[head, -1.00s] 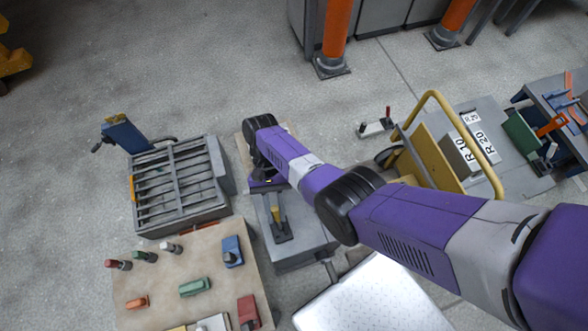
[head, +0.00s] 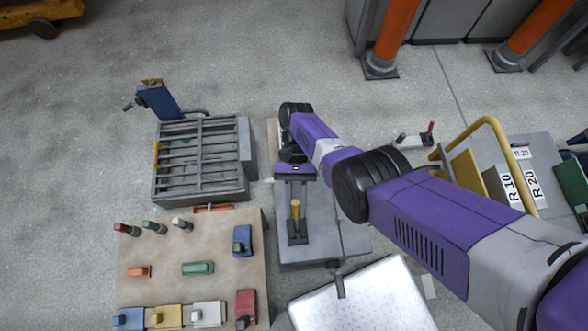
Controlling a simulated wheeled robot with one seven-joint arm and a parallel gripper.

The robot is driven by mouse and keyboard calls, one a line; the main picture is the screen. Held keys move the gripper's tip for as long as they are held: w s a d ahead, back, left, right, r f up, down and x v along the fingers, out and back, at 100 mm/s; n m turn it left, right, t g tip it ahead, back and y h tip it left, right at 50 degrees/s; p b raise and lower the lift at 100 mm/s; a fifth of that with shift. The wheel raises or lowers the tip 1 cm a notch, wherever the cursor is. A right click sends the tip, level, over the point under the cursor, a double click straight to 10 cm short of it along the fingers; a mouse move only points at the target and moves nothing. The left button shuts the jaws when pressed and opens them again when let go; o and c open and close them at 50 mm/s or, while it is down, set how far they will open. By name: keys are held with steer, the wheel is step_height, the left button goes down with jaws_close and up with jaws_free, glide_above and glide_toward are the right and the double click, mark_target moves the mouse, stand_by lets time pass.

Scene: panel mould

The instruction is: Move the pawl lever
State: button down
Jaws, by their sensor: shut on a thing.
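My gripper (head: 295,178) is at the far end of my purple arm, over the back part of a grey bench-like box. It is shut, and its fingertips and the thing between them are largely hidden by the hand. A small lever with a yellow handle (head: 296,210) stands on a dark base plate on the box, just in front of my gripper in the picture. The handle itself looks clear of the hand. The pawl lever cannot be made out clearly; it appears to be at the jaws, under the hand.
A slatted grey crate (head: 200,190) with a blue post (head: 158,100) stands left. A tan board (head: 165,250) with several coloured blocks and handles lies front left. A pale metal plate (head: 365,300) is in front. A yellow rail (head: 490,125) and cart stand right. Open floor lies behind.

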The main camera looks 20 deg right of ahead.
steer(key=c, duration=1.3)
jaws_free()
steer(key=shift+s+a, duration=0.2)
steer(key=shift+o, duration=0.2)
steer(key=shift+w+f, duration=0.2)
steer(key=shift+w, duration=0.1)
steer(key=b+v, duration=0.2)
steer(key=v, duration=0.5)
steer(key=shift+w+r, duration=0.2)
steer(key=shift+r, duration=0.1)
steer(key=shift+d, duration=0.1)
